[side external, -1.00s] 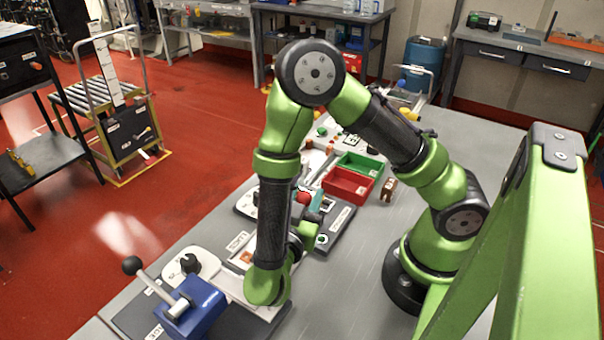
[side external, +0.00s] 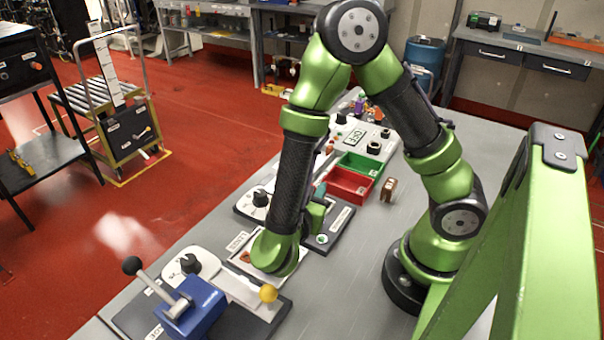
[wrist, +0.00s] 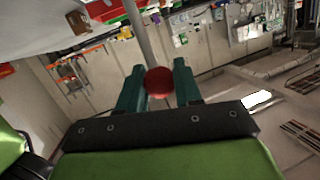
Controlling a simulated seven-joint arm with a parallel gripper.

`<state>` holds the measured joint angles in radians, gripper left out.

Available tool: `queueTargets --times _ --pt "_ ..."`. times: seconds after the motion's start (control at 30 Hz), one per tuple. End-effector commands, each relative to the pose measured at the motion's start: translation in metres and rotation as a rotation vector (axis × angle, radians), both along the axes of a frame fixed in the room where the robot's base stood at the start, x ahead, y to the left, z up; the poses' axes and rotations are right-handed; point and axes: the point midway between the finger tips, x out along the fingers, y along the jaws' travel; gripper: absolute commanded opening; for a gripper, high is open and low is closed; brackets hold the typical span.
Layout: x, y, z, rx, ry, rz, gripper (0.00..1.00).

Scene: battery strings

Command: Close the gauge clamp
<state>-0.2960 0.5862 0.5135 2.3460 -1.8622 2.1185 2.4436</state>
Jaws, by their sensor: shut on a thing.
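My gripper (wrist: 157,85) is shut on a red ball knob (wrist: 159,81) in the wrist view, with a teal finger on each side. A grey rod (wrist: 138,35) runs from the knob towards the top. In the side view my gripper (side external: 320,190) is at the middle station, and the knob is hidden there. A blue clamp block (side external: 192,308) with a silver lever and black ball (side external: 132,265) stands at the front station. Its label is only partly visible, so I cannot tell for sure which station is the gauge clamp.
A yellow ball (side external: 268,293) and a black dial (side external: 190,264) sit at the front station. Red (side external: 349,184) and green (side external: 361,165) bins and a small brown object (side external: 388,189) lie behind the middle station. The grey bench right of the stations is clear.

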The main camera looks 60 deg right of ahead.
Motion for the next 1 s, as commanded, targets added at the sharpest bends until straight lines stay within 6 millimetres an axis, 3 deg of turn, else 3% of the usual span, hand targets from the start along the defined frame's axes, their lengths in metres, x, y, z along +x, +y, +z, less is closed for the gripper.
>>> queueTargets --times 0.5,1.0 --pt "-0.001 -0.040 0.002 0.393 -0.010 -0.007 0.00" --pt "0.000 -0.053 -0.003 0.527 -0.005 -0.007 0.00"
